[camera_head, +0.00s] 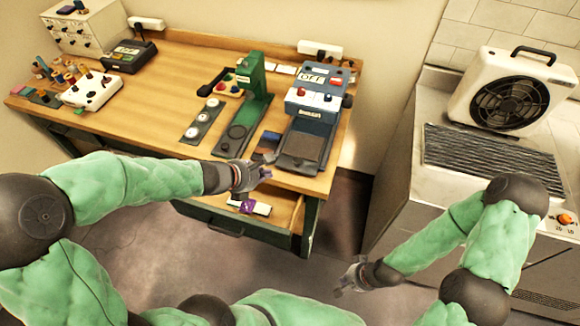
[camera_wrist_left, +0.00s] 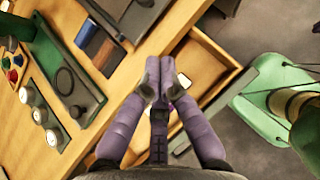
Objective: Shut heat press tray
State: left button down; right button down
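The heat press (camera_head: 312,112) is a blue-grey machine with a white front panel, at the back right of the wooden table. Its dark flat tray (camera_head: 301,153) sticks out at the front, near the table edge. In the left wrist view, what looks like the tray (camera_wrist_left: 136,16) is at the top, beyond my fingertips. My left gripper (camera_head: 267,168) is just left of and in front of the tray, apart from it. Its fingers (camera_wrist_left: 160,77) are together and empty. My right gripper (camera_head: 346,283) is low, right of the table; its fingers are too small to judge.
A green press (camera_head: 247,105) stands left of the heat press. A small blue and brown item (camera_head: 267,145) lies between them; it also shows in the left wrist view (camera_wrist_left: 99,46). An open drawer (camera_head: 277,211) juts out below my left gripper. A fan (camera_head: 512,92) stands on the right counter.

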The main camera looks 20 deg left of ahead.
pick_arm(q)
jog(key=b, duration=0.3)
send_near(296, 166)
notch_tip(296, 166, down, 3)
jog(key=shift+w+d+f, duration=0.25)
jog(key=shift+w+d, duration=0.35)
jog(key=shift+w, duration=0.4)
jog(key=shift+w+d, duration=0.25)
jog(key=shift+w, duration=0.2)
